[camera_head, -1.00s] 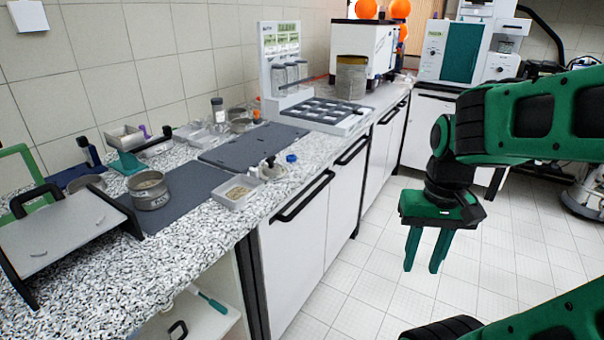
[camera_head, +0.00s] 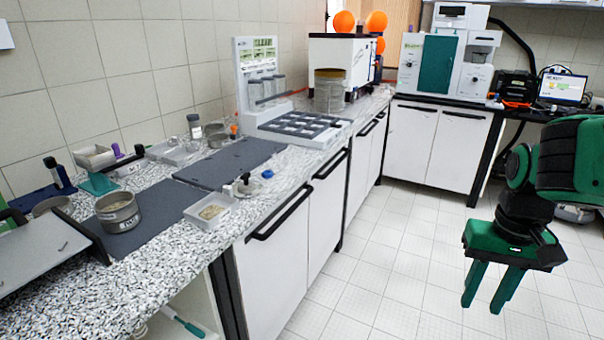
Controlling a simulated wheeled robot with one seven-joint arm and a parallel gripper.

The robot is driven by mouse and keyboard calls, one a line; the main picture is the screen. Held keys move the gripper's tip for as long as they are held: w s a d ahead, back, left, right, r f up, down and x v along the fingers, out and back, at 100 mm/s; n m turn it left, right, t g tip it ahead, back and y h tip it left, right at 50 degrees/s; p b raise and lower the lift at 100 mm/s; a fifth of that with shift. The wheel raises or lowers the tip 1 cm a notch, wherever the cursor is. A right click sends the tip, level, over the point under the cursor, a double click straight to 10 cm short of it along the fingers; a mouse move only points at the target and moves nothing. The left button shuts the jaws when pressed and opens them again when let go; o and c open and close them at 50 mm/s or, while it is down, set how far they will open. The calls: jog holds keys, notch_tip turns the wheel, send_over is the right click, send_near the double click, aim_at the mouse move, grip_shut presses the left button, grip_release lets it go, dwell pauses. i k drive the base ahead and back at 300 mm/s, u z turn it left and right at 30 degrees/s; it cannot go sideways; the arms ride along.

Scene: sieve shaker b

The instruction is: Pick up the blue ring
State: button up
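A small blue ring (camera_head: 267,174) lies on the speckled counter near its front edge, just right of a white tray (camera_head: 211,209) of grainy material and a small black-and-pale object (camera_head: 244,184). It is too small to make out in detail. My gripper (camera_head: 483,308) hangs over the floor at the right, well apart from the counter and the ring. Its two green fingers point down with a gap between them and nothing in it.
A metal sieve (camera_head: 118,211) stands on a dark mat (camera_head: 158,207) at the left. A white rack with jars (camera_head: 262,84) stands on the counter behind the ring. The tiled floor (camera_head: 400,240) between counter and gripper is clear.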

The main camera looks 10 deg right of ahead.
aim_at(266, 174)
jog(key=z, duration=0.1)
jog(key=i, duration=1)
